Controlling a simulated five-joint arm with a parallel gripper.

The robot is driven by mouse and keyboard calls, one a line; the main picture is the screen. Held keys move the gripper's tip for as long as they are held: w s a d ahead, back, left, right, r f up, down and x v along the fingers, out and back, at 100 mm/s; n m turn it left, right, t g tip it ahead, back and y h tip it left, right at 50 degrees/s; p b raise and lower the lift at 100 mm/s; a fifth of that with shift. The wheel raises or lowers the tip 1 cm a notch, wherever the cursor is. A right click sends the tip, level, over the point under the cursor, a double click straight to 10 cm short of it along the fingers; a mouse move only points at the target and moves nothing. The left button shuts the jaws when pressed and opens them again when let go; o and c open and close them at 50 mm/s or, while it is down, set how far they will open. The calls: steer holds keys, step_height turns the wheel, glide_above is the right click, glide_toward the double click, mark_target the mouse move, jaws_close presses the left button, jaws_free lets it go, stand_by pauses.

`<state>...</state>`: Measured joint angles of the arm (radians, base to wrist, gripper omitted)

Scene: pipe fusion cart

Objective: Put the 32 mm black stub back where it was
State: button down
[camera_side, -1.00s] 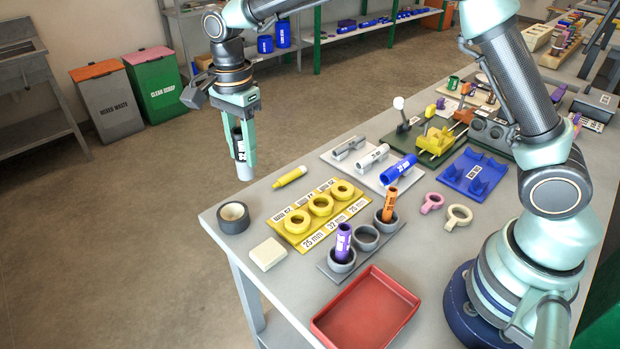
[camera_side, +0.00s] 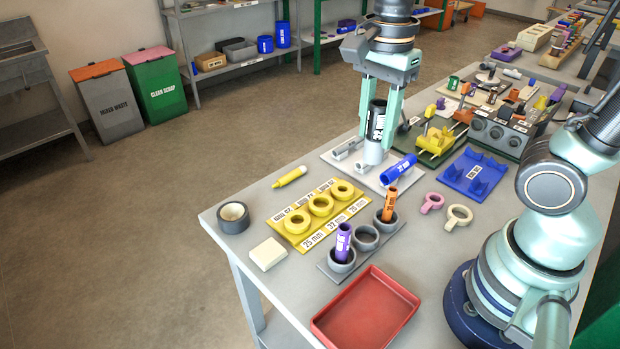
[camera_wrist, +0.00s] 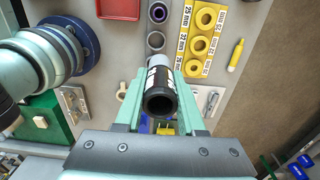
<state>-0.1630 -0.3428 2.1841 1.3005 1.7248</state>
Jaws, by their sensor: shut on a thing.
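My gripper (camera_side: 382,135) is shut on the black stub (camera_side: 376,122), which has a white label and a pale grey lower end. It holds the stub roughly upright above the white plate (camera_side: 330,157); the gap below it cannot be judged. The stub also shows in the wrist view (camera_wrist: 160,98), between my fingers. The grey three-cup holder (camera_side: 329,268) stands nearer the camera. A purple stub (camera_side: 343,238) stands in its left cup and an orange stub (camera_side: 390,205) in its right cup. The middle cup (camera_side: 366,237) is empty.
A yellow ring tray (camera_side: 351,211) marked 25, 32 and 20 mm lies beside the holder. A red tray (camera_side: 365,308), black tape roll (camera_side: 234,217), white block (camera_side: 268,254) and yellow marker (camera_side: 289,177) lie around. A blue pipe (camera_side: 399,169) and blue stand (camera_side: 474,173) are right of my gripper.

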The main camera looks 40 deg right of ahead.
steer(key=shift+s+d, duration=0.15)
steer(key=shift+s, duration=0.2)
steer(key=shift+s+f, duration=0.15)
steer(key=shift+f, duration=0.15)
step_height(320, 180, down, 20)
steer(key=shift+r, duration=0.2)
steer(key=shift+f, duration=0.1)
steer(key=c, duration=0.5)
jaws_free()
